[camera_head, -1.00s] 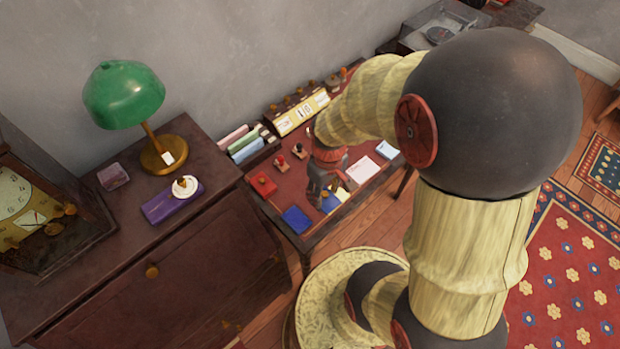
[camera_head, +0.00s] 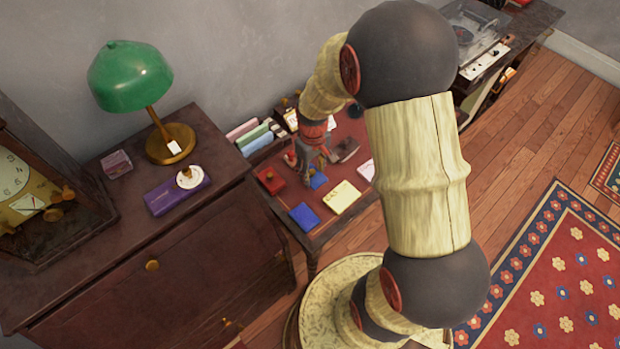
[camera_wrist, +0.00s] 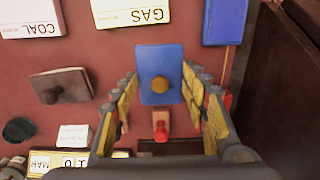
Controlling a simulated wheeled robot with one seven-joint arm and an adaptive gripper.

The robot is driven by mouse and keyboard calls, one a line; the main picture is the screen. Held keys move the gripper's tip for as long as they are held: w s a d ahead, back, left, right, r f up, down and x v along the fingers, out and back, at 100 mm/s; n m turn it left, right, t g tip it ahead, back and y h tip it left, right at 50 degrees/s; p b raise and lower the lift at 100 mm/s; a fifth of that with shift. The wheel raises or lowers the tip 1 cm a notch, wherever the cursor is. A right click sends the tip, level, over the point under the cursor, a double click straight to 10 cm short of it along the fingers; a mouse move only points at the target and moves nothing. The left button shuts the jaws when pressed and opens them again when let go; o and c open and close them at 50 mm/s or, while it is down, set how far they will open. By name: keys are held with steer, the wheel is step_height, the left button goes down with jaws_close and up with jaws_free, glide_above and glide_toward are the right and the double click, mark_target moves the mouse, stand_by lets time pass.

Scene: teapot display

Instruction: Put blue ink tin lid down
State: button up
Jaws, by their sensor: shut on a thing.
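The blue ink tin lid is a flat blue rectangle with a round brass knob, in the middle of the wrist view (camera_wrist: 149,64). My gripper (camera_wrist: 161,88) is shut on it, with a finger on each side. In the head view, my gripper (camera_head: 316,168) is low over the red desk top, and the blue lid (camera_head: 318,181) shows just below it. I cannot tell whether the lid touches the desk. The blue ink tin (camera_head: 304,215) lies at the desk's front edge; it also shows at the top right of the wrist view (camera_wrist: 224,20).
A yellow GAS card (camera_wrist: 140,12) and a COAL card (camera_wrist: 32,18) lie beyond the lid. A rocker blotter (camera_wrist: 62,86) is at the left, and a red-handled stamp (camera_wrist: 160,126) is close below the lid. A red tin (camera_head: 270,180) is left of my gripper.

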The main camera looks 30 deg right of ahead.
steer(key=shift+w+f, duration=0.55)
steer(key=shift+f, duration=0.2)
steer(key=shift+w+f+b, duration=0.2)
steer(key=shift+f+b, duration=0.45)
steer(key=shift+f, duration=1)
steer(key=o, duration=1.1)
steer(key=shift+f, duration=0.15)
steer(key=shift+c, duration=0.2)
steer(key=shift+o, duration=0.4)
